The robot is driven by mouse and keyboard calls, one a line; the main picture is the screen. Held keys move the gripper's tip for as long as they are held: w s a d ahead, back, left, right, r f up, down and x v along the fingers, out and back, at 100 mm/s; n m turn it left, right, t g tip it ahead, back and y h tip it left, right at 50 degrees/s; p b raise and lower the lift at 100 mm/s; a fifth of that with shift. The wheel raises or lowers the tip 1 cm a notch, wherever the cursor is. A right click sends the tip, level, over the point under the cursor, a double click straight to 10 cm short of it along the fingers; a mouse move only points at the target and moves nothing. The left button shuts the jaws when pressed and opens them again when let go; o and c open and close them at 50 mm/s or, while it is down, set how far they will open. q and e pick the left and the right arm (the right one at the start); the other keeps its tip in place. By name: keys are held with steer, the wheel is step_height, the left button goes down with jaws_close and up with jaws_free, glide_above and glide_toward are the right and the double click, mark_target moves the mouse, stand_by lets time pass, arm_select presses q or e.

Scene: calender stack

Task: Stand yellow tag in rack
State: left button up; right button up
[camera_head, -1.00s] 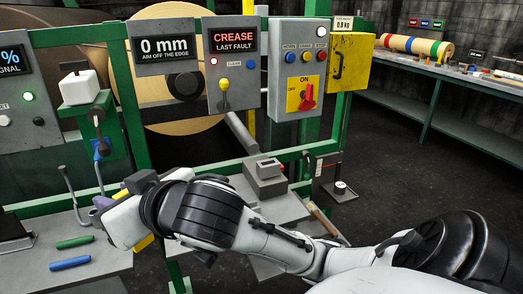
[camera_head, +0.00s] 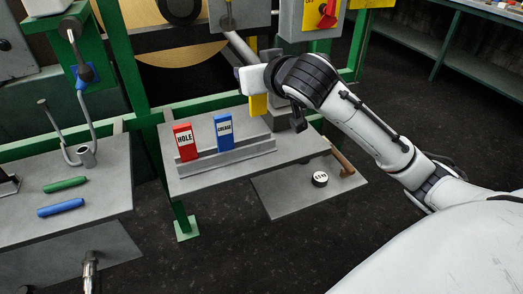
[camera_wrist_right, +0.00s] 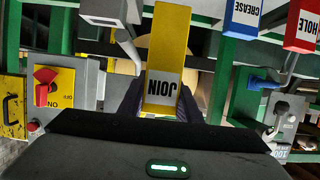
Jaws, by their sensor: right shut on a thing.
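The yellow tag (camera_head: 258,106) is in my right gripper (camera_head: 257,82), above and beyond the right end of the grey rack (camera_head: 225,158). In the right wrist view the yellow tag (camera_wrist_right: 168,55) shows a white label reading JOIN, between the dark fingers of the right gripper (camera_wrist_right: 160,103). A red HOLE tag (camera_head: 185,142) and a blue CREASE tag (camera_head: 224,132) stand upright in the rack, with bare rack to the right of the blue one. The tag appears apart from the rack. The fingertips are mostly hidden in the head view. My left gripper is out of view.
The rack is on a grey shelf (camera_head: 200,185) of the green frame. A wooden-handled tool (camera_head: 342,158) and a round black-and-white item (camera_head: 320,179) are at its right. Green (camera_head: 65,184) and blue (camera_head: 60,208) sticks lie on the left bench (camera_head: 105,215).

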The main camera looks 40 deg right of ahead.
mark_target(255, 109)
steer(key=f, duration=0.3)
steer(key=f+b, duration=0.1)
steer(key=f, duration=0.2)
steer(key=f+b, duration=0.1)
steer(key=f, duration=0.3)
steer(key=shift+w+d+f, duration=0.1)
steer(key=shift+d, duration=0.25)
steer(key=shift+f, duration=0.1)
steer(key=o, duration=1)
